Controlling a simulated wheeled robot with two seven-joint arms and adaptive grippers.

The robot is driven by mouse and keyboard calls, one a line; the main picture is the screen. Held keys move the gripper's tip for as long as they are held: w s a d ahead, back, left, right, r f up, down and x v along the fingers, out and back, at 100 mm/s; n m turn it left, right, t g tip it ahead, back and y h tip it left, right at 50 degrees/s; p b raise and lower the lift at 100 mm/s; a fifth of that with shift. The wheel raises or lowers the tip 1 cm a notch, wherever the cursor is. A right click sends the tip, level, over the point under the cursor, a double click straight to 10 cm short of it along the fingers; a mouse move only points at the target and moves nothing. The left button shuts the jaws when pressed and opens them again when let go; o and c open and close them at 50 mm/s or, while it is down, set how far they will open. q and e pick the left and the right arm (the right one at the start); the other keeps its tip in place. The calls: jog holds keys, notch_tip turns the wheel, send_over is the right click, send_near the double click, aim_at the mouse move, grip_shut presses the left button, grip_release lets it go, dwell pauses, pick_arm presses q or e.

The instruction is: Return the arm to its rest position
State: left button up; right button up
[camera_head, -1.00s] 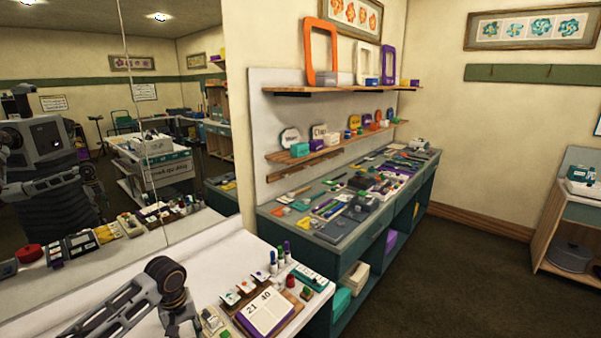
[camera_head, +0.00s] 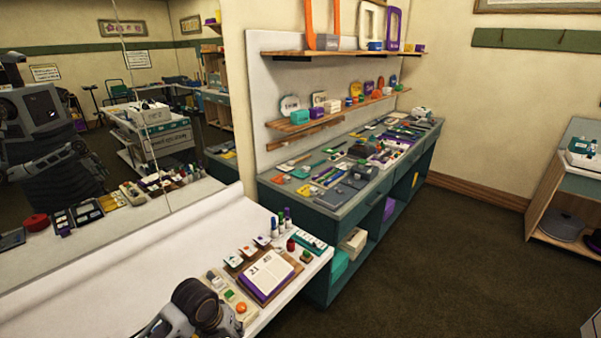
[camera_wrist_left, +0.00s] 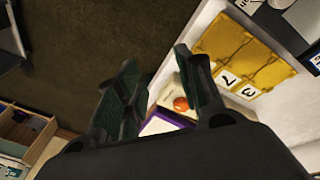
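My left arm (camera_head: 190,310) enters at the bottom of the head view, low over the front of the white table (camera_head: 130,270). Its gripper cannot be made out there. In the left wrist view, the two dark fingers of my left gripper (camera_wrist_left: 156,62) stand apart with nothing held between them. Through the gap show a pale tray with an orange round piece (camera_wrist_left: 180,104) and a purple-edged board. My right gripper is in neither view.
A number board (camera_head: 268,274), marker pens (camera_head: 281,220) and a tray with an orange knob (camera_head: 241,307) lie near the arm. A green workbench (camera_head: 330,230) adjoins; open floor (camera_head: 450,270) lies right.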

pick_arm(q)
jog(key=shift+s+a+r+m+t+y, duration=0.8)
jog(key=shift+s+a+m, duration=0.7)
jog(key=shift+s, duration=4.6)
notch_tip(320, 180, down, 33)
jog(key=s+g, duration=0.1)
jog(key=s, duration=0.1)
jog(key=s+a+f, duration=0.2)
jog(key=s+f, duration=0.8)
jog(key=s, duration=0.1)
jog(key=s+a+f+g, duration=0.1)
jog(key=s+a+f, duration=0.1)
jog(key=s+f, duration=0.8)
jog(key=shift+s+a, duration=0.15)
jog(key=shift+s, duration=0.8)
jog(key=shift+s, duration=0.1)
